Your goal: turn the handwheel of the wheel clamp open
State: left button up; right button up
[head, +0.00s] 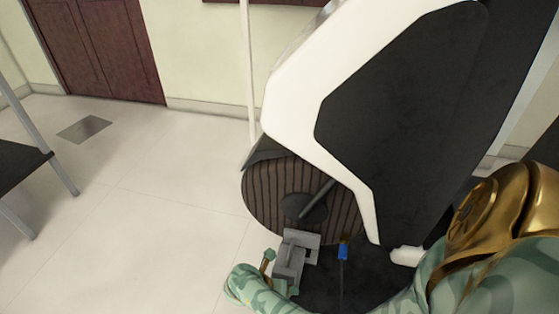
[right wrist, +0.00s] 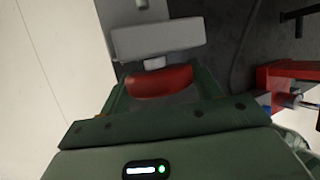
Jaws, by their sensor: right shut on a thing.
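The grey wheel clamp (head: 292,258) sits at the lower edge of a brown ribbed wheel (head: 262,205) in the head view. Part of its grey body (right wrist: 158,40) shows at the top of the right wrist view. A red handwheel (right wrist: 160,82) sits just below this body, on a short light stem. My right gripper (right wrist: 160,92) is shut on the handwheel, with a green finger on each side of it. In the head view my right gripper (head: 280,276) is beside the clamp, and I cannot make out the handwheel there. My left gripper is not in view.
A large white and black body panel (head: 400,110) rises above the wheel. A blue-handled item (head: 343,251) is right of the clamp. Red parts (right wrist: 285,80) stand at the right of the wrist view. Pale floor (head: 150,220) lies open at left, with a dark table (head: 20,165) beyond.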

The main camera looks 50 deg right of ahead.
jog(key=shift+g, duration=0.3)
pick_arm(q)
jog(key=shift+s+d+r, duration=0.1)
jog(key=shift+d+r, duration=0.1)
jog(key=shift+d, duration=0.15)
pick_arm(e)
jog(key=o, duration=1)
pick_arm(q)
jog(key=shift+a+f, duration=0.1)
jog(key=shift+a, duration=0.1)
